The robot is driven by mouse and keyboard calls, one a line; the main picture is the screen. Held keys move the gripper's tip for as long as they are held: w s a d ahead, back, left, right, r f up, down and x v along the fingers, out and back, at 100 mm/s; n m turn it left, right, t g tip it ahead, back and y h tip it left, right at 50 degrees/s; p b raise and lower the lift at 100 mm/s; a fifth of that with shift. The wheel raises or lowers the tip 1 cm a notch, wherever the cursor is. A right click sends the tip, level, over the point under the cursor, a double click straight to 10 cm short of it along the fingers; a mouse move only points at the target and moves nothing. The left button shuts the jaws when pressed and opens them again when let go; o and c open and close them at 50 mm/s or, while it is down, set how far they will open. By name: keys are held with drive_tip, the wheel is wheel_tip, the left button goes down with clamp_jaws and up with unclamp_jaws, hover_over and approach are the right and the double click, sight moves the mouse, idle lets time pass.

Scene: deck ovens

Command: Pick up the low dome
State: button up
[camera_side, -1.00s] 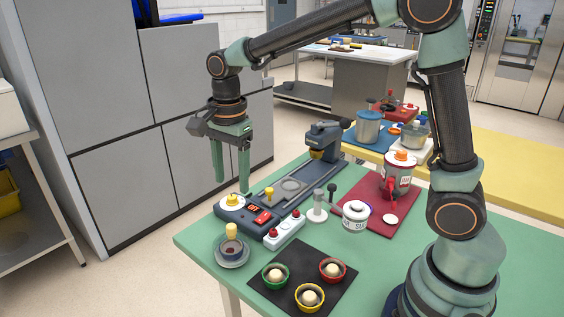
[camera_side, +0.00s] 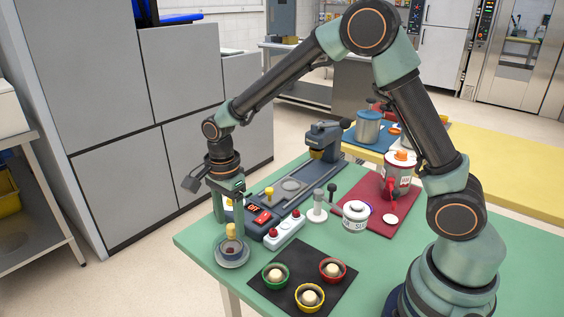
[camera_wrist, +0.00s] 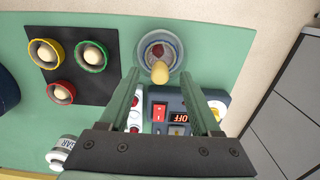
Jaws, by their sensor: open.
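A low yellow dome on a white round disc, which I take for the low dome, sits at the near-left end of the dark blue machine (camera_side: 262,222). In the side view my gripper mostly hides it; in the wrist view the low dome (camera_wrist: 217,106) lies just outside the right finger. My gripper (camera_side: 228,222) is open and empty, fingers pointing down. I cannot tell the fingertips' exact height.
A white block with red buttons (camera_side: 284,232) stands beside the machine. A black mat (camera_side: 297,254) with green, red and yellow bowls lies in front. A white sugar jar (camera_side: 355,215) and a red mat (camera_side: 368,226) are to the right. The green table's left edge is close.

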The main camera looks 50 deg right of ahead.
drive_tip(key=shift+f, duration=1.25)
clamp_jaws()
drive_tip(key=shift+r, duration=0.15)
wheel_tip(320, 180, up, 19)
hover_over(228, 228)
wheel_tip(228, 228, down, 11)
drive_tip(key=shift+f, duration=3.65)
